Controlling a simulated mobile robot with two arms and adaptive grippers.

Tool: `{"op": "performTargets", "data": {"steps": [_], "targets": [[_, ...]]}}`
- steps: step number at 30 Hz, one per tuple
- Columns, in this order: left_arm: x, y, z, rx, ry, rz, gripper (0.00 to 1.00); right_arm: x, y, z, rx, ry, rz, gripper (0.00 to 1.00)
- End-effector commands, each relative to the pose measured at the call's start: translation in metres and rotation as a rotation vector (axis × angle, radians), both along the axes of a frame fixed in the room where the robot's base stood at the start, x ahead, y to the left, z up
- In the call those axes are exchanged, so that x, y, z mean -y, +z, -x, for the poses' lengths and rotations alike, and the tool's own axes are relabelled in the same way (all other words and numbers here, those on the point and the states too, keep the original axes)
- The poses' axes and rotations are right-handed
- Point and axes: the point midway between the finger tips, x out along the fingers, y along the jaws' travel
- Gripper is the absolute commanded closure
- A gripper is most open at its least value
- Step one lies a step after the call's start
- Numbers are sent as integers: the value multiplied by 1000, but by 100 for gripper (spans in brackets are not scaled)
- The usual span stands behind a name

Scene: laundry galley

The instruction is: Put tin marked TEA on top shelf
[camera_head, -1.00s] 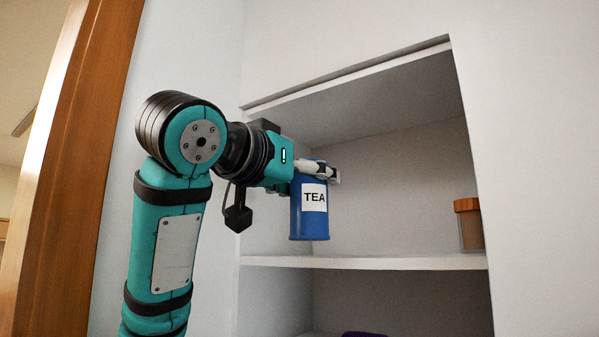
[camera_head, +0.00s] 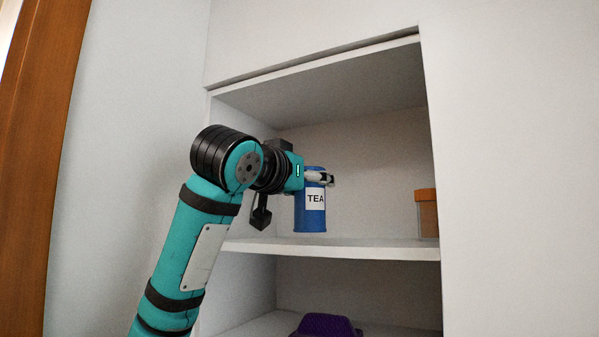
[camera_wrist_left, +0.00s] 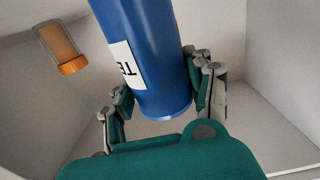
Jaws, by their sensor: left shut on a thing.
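The blue tin marked TEA (camera_head: 311,216) is upright in the upper compartment of the wall unit. My left gripper (camera_head: 320,178) is shut on it near its upper end. In the left wrist view the tin (camera_wrist_left: 148,50) lies between the two fingers of the left gripper (camera_wrist_left: 160,105), its white label partly turned away. The tin's bottom is just above or on the upper shelf (camera_head: 350,249); I cannot tell whether it touches. My right gripper is not in view.
A container with an orange-brown lid (camera_head: 426,195) stands at the right of the same compartment; it also shows in the left wrist view (camera_wrist_left: 62,48). A purple object (camera_head: 326,325) lies on the lower shelf. The upper shelf is free between tin and container.

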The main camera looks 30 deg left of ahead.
Motion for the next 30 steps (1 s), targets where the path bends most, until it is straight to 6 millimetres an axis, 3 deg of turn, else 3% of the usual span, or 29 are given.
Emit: {"op": "performTargets", "data": {"steps": [15, 30], "targets": [[-4, -6, -59, 0, 0, 2, 92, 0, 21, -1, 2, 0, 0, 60], [-4, -8, -73, 3, 0, 0, 92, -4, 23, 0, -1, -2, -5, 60]]}}
